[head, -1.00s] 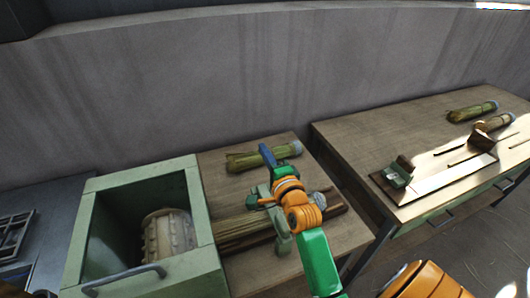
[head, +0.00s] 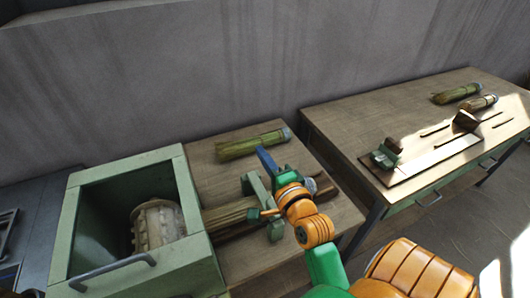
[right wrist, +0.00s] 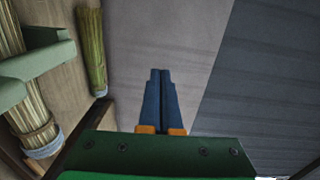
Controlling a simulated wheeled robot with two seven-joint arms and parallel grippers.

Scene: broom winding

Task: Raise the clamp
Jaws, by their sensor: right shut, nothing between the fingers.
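The green clamp (head: 256,187) lies across a long straw bundle (head: 228,216) on the wooden table beside the green box. In the right wrist view the clamp (right wrist: 38,64) crosses over the bundle, at the left edge. My right gripper (head: 265,160) is shut and empty. Its blue fingers are behind and above the clamp in the head view, and its wrist hides part of the clamp. In the right wrist view its fingertips (right wrist: 160,74) are together, to the right of the clamp and apart from it. My left gripper is not in view.
A second straw bundle (head: 252,144) lies behind the clamp. The open green box (head: 75,225) with a pale drum (head: 158,228) stands at left. A second table (head: 350,120) at right holds a wooden fixture (head: 435,160) and two bundles, with a gap between the tables.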

